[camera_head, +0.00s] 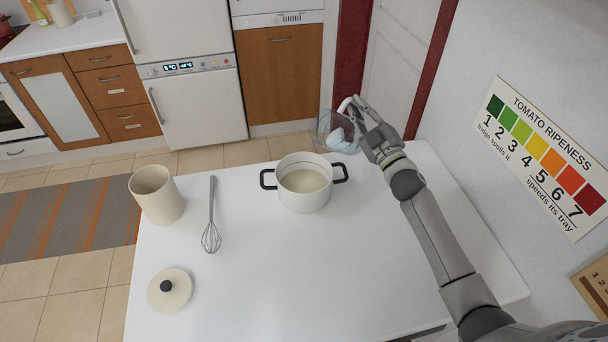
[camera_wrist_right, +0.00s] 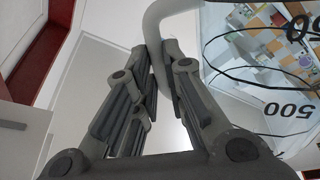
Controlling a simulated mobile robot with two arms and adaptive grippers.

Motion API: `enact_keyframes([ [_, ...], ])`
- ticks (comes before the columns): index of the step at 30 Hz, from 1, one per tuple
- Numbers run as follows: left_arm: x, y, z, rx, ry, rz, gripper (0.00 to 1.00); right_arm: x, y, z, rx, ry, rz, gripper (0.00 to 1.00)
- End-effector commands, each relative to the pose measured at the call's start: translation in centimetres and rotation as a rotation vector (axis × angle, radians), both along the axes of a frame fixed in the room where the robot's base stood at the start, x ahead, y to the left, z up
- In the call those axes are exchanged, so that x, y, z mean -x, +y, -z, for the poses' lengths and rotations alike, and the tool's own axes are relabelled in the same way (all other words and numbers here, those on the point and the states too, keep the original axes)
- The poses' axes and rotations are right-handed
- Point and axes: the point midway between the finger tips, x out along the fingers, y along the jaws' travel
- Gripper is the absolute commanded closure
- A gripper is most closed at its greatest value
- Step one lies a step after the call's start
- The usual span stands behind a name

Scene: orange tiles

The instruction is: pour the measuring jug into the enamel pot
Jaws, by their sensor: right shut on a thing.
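The measuring jug (camera_head: 326,131) is clear with a pale handle, at the far right of the white table, behind and right of the pot. My right gripper (camera_head: 357,108) is shut on its handle. In the right wrist view the fingers (camera_wrist_right: 162,60) close on the pale curved handle, and the jug's clear wall (camera_wrist_right: 265,75) carries the mark 500. How far the jug is tilted is hard to tell. The enamel pot (camera_head: 316,200) is white with two black handles, upright on the table, with a cream-coloured inside. My left gripper is not in view.
On the white table (camera_head: 280,290) stand a cream canister (camera_head: 157,195), a whisk (camera_head: 211,215) and a cream lid with a dark knob (camera_head: 169,290), all left of the pot. The table's front middle is clear. A wall with a ripeness chart (camera_head: 540,150) bounds the right side.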

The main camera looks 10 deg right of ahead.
Motion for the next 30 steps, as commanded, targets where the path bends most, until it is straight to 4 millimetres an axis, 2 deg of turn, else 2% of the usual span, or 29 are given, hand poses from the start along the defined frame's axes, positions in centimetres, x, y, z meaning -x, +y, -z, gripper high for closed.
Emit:
enact_keyframes([
  [1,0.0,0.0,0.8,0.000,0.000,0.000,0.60,0.1,0.1,0.4,0.014,-0.011,-0.001,1.00],
  [10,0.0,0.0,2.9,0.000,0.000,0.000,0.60,0.4,0.8,1.2,0.105,-0.054,0.000,1.00],
  [18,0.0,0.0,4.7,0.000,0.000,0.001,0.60,1.0,2.1,0.9,0.249,-0.126,-0.001,1.00],
  [23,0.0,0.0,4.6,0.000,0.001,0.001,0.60,1.4,2.8,-0.2,0.319,-0.160,-0.001,1.00],
  [30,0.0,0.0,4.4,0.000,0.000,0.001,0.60,1.3,2.8,-0.1,0.311,-0.154,0.000,1.00],
])
